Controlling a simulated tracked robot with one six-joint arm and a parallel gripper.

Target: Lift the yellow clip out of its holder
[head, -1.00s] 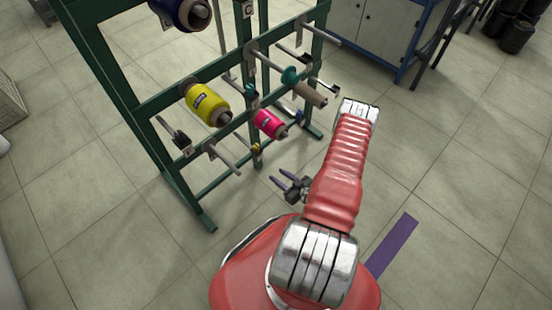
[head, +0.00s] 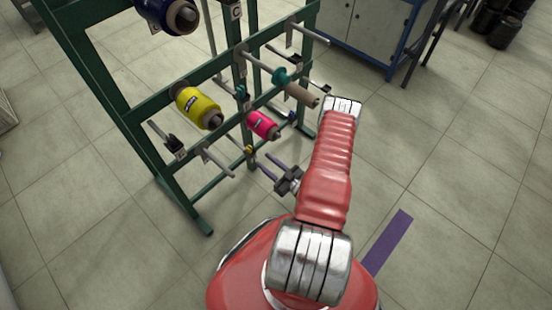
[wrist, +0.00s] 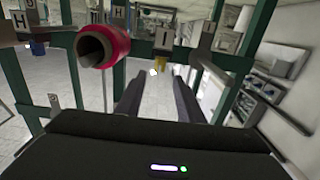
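The yellow clip (head: 249,150) is a small piece low on the green rack, below the pink bobbin. In the wrist view the clip (wrist: 163,69) hangs under the plate marked I, beyond my fingertips and roughly between them. My gripper (head: 267,168) points at the rack from the right, just short of the clip. In the wrist view my gripper (wrist: 158,80) has its two dark fingers apart with nothing between them. The clip's holder is too small to make out clearly.
The pink bobbin (head: 262,126) sticks out close by; in the wrist view it (wrist: 101,46) is just left of my fingers. A yellow bobbin (head: 198,108) and bare pegs project from the rack (head: 118,100). Open floor lies to the right.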

